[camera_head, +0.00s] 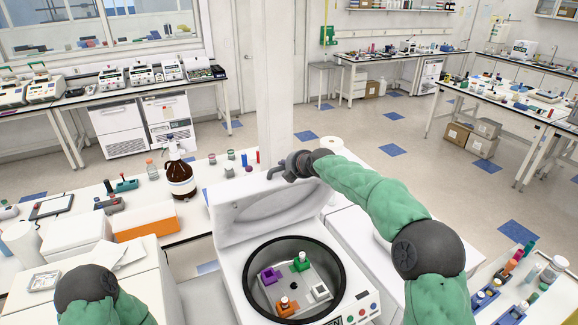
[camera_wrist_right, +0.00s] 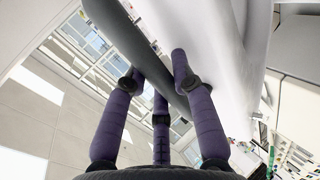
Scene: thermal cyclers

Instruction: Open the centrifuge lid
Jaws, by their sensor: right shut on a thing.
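The white centrifuge (camera_head: 232,262) stands in front of me. Its lid (camera_head: 262,207) is raised and tilted back behind the bowl, so the round chamber is exposed. Inside the chamber the rotor (camera_head: 318,276) carries purple, green, orange and white holders. My right gripper (camera_head: 284,169) is at the upper right edge of the lid, shut on it. In the right wrist view the purple fingers (camera_wrist_right: 160,75) lie on both sides of the grey and white lid edge (camera_wrist_right: 150,50). My left gripper is out of view; only part of my left arm shows at the lower left.
A brown bottle (camera_head: 181,180), an orange box (camera_head: 145,222) and small racks stand on the bench left of the centrifuge. Another white machine (camera_head: 357,245) stands to its right. A rack with tubes (camera_head: 512,314) is at the lower right. The floor behind is clear.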

